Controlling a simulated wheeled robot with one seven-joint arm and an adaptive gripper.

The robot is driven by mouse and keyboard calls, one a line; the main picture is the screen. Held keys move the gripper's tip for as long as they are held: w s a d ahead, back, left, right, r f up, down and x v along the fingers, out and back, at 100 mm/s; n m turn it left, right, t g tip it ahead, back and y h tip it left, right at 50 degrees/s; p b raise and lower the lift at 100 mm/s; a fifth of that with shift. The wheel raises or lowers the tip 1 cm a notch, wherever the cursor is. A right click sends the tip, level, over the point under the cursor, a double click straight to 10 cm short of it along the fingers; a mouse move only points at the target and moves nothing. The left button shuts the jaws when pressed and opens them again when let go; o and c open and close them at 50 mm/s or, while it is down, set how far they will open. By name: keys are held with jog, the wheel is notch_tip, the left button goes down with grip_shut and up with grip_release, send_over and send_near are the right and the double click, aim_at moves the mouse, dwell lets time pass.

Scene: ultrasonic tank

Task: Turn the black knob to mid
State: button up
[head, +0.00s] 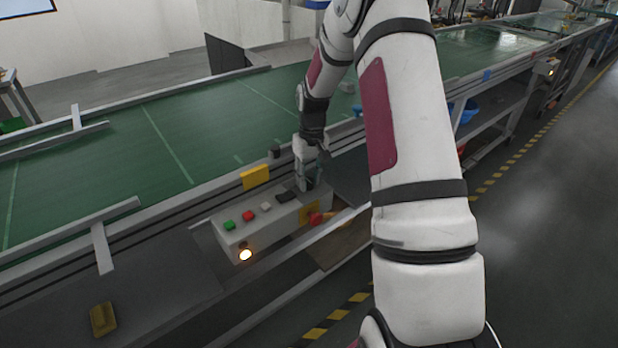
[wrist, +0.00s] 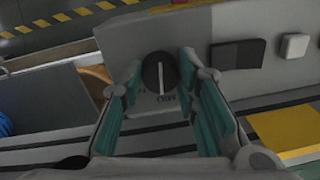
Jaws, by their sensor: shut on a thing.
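The black knob (wrist: 158,72) is round with a white pointer line. In the wrist view the line runs nearly straight up and down in the picture, and small lettering shows just below the knob, too small to read surely. My gripper (wrist: 161,70) has its teal-padded fingers on either side of the knob and is shut on it. In the head view my gripper (head: 311,182) reaches down onto the far right part of the control box (head: 281,214) and hides the knob.
The box carries a green button (head: 229,225), a red button (head: 248,215), a white button (head: 266,206), a black switch (head: 286,196), a red stop button (head: 315,219) and a lit lamp (head: 246,254). A green conveyor (head: 170,130) runs behind.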

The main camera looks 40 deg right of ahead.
aim_at(311, 179)
jog(key=shift+n, duration=0.6)
jog(key=o, duration=1.2)
jog(key=shift+c, duration=0.2)
jog(key=shift+r, duration=0.1)
notch_tip(311, 179, up, 12)
jog(key=shift+d, duration=0.35)
